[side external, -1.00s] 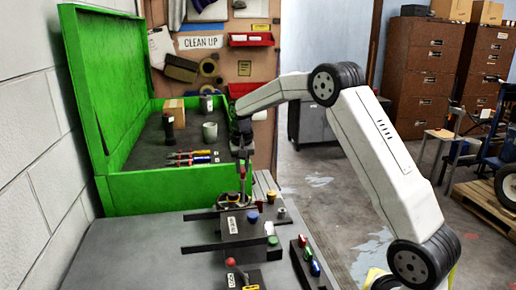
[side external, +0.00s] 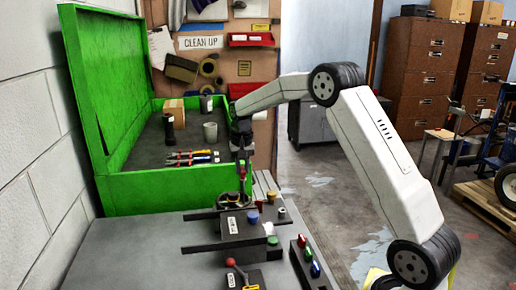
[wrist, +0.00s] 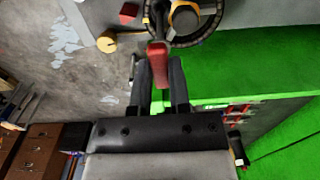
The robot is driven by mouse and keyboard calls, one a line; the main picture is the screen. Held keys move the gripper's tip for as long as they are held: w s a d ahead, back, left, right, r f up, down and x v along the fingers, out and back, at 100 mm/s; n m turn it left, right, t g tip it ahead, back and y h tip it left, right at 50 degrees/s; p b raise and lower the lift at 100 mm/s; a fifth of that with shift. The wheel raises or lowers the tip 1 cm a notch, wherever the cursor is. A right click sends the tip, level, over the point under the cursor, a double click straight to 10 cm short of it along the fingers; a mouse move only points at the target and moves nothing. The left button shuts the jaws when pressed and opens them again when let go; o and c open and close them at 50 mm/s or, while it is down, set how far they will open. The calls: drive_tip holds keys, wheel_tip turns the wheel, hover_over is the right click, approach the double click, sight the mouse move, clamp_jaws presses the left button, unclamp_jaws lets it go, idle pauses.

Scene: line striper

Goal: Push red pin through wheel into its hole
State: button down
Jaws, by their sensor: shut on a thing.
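My gripper (side external: 242,157) is shut on the red pin (side external: 242,172) and points down beside the green box. The pin also shows in the wrist view (wrist: 157,52), red and upright between the two fingers. Below it is the dark wheel (side external: 230,201), at the far end of the grey bench; its black rim shows at the top of the wrist view (wrist: 192,43). The pin's lower end is over or at the wheel, and I cannot tell whether it is inside. The hole is hidden.
A green open box (side external: 150,184) with pliers, a cup and cans stands close to the left and behind. A black fixture (side external: 220,243) with coloured knobs and a red-knobbed lever (side external: 231,262) lie nearer on the bench. A row of coloured buttons (side external: 308,262) is at the right edge.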

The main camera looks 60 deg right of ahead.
sight(243, 179)
drive_tip(key=shift+f, duration=2.05)
idle(1.6)
drive_tip(key=shift+c, duration=2.4)
unclamp_jaws()
drive_tip(key=shift+o, duration=0.2)
drive_tip(key=shift+o, duration=1.3)
drive_tip(key=shift+r, duration=0.1)
drive_tip(key=shift+r, duration=3.4)
